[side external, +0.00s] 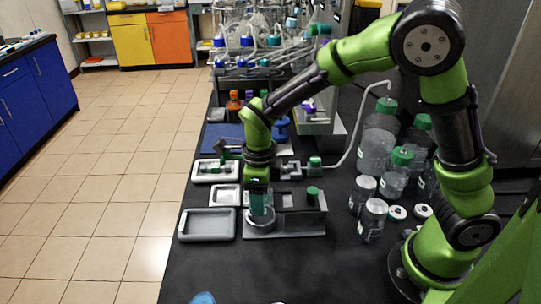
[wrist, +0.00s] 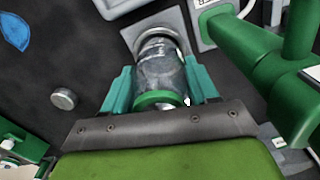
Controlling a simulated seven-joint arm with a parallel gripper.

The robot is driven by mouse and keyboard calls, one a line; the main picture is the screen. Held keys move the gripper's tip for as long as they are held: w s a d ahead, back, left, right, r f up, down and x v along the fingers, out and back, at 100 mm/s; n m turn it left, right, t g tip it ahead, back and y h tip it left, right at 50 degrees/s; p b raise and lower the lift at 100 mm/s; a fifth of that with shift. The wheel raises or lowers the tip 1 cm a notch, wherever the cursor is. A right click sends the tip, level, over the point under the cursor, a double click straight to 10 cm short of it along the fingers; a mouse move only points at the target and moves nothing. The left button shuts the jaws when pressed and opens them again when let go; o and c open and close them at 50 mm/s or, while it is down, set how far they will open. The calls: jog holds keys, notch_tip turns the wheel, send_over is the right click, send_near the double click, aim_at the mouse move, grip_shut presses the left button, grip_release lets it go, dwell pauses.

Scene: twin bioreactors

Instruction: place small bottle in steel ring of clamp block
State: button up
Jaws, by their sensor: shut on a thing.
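My gripper (side external: 260,206) points down over the clamp block (side external: 300,230), a grey plate with a green knob. In the wrist view, its teal fingers (wrist: 158,92) are shut on the small bottle (wrist: 160,65), a clear grey bottle with a green cap at the palm end. The bottle's far end lines up with the steel ring (wrist: 152,33), which also shows below the fingers in the side view (side external: 261,223). The bottle looks about upright there and is mostly hidden by the fingers. I cannot tell how deep its base sits in the ring.
A grey tray (side external: 207,225) lies left of the clamp block, with a smaller white tray (side external: 226,195) behind it. Several clear bottles and jars (side external: 378,140) stand to the right. A green valve assembly (side external: 285,168) is behind. The black bench (side external: 290,270) in front is mostly clear.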

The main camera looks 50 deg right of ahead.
jog(key=shift+f, duration=1.65)
jog(key=shift+f, duration=0.2)
